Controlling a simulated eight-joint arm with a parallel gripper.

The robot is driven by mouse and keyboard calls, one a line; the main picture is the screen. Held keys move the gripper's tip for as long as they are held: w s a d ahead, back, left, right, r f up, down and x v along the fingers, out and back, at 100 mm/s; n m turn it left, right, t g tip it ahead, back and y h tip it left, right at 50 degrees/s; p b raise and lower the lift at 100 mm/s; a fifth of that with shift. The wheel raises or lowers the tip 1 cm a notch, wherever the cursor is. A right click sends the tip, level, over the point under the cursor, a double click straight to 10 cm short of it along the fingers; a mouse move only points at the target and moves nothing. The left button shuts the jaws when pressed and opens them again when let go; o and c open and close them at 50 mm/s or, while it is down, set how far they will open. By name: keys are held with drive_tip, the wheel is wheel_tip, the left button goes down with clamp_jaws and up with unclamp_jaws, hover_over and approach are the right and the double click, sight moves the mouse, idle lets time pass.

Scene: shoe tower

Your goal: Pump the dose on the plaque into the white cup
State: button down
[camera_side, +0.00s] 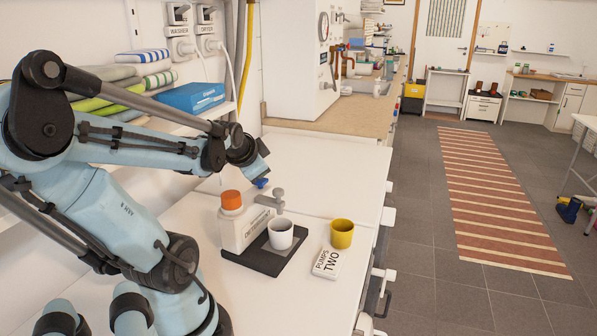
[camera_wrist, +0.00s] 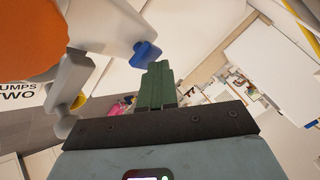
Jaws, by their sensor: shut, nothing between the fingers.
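The white dispenser (camera_side: 240,230) stands upright on a dark base (camera_side: 262,261). It has an orange top (camera_side: 231,200) and a grey spout (camera_side: 270,201). The white cup (camera_side: 280,236) stands on the base below the spout; its inside cannot be made out. The plaque (camera_side: 327,264) reads "PUMPS TWO". My gripper (camera_side: 258,172) is above and behind the dispenser, apart from the orange top. In the wrist view its green fingers (camera_wrist: 159,70) are together and empty. A blue part (camera_wrist: 147,54) shows close by them; I cannot tell whether they touch.
A yellow cup (camera_side: 342,235) stands right of the base, behind the plaque. The white worktop (camera_side: 330,170) is clear behind the dispenser. Its edge drops off at the right.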

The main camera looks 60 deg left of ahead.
idle(0.3)
drive_tip(key=shift+r, duration=1.2)
drive_tip(key=shift+r, duration=2.5)
drive_tip(key=w+d+f+h, duration=0.2)
drive_tip(key=d, duration=0.7)
drive_tip(key=w+d+f+h, duration=0.2)
drive_tip(key=d+f, duration=0.1)
drive_tip(key=d, duration=0.6)
drive_tip(key=w+d+f+m+t+h, duration=0.1)
drive_tip(key=w+d+f+h, duration=0.1)
drive_tip(key=d, duration=0.6)
drive_tip(key=shift+d+f+h, duration=0.4)
drive_tip(key=shift+f+h, duration=0.2)
drive_tip(key=shift+f, duration=0.1)
